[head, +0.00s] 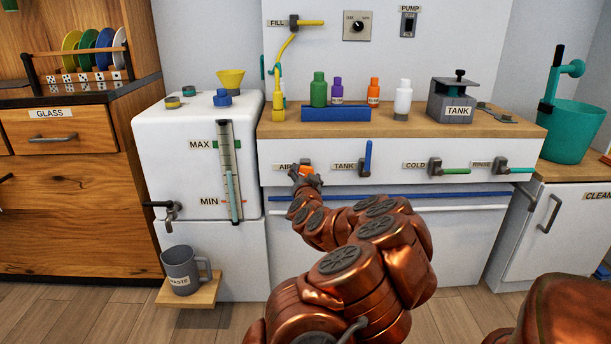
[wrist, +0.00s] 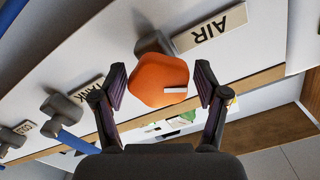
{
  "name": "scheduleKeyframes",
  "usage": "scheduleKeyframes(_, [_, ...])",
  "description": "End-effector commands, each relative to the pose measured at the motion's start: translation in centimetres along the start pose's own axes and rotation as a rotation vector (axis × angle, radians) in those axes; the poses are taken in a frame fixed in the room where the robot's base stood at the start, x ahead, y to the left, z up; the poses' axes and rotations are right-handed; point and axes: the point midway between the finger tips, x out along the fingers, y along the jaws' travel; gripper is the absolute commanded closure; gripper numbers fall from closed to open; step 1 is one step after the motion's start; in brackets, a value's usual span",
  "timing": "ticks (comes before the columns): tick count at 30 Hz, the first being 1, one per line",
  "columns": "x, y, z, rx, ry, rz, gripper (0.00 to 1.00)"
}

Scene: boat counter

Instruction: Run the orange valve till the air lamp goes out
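The orange valve (wrist: 160,82) is a rounded orange knob with a white mark on its face, next to the AIR label (wrist: 212,28) in the wrist view. In the head view only a bit of the orange valve (head: 309,169) shows, mostly hidden by my gripper (head: 305,178), beside the AIR label (head: 285,166). In the wrist view my gripper (wrist: 160,86) is open, one finger on each side of the knob, with a visible gap at both sides. I cannot make out a lit air lamp in either view.
The blue TANK valve (head: 367,157) stands close to the right on the same white panel. Green COLD (head: 456,171) and teal RINSE (head: 521,170) handles are farther right. Blue and white rails (head: 470,208) run below.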

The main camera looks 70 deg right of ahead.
Motion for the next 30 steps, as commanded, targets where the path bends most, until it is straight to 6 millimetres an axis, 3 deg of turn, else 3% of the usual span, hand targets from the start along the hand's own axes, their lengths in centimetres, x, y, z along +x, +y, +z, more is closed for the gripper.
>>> scheduleKeyframes(16, [-0.5, 0.1, -0.1, 0.001, 0.0, 0.001, 0.16])
scheduleKeyframes(30, [-4.9, 0.0, 0.0, 0.0, -0.002, 0.0, 0.16])
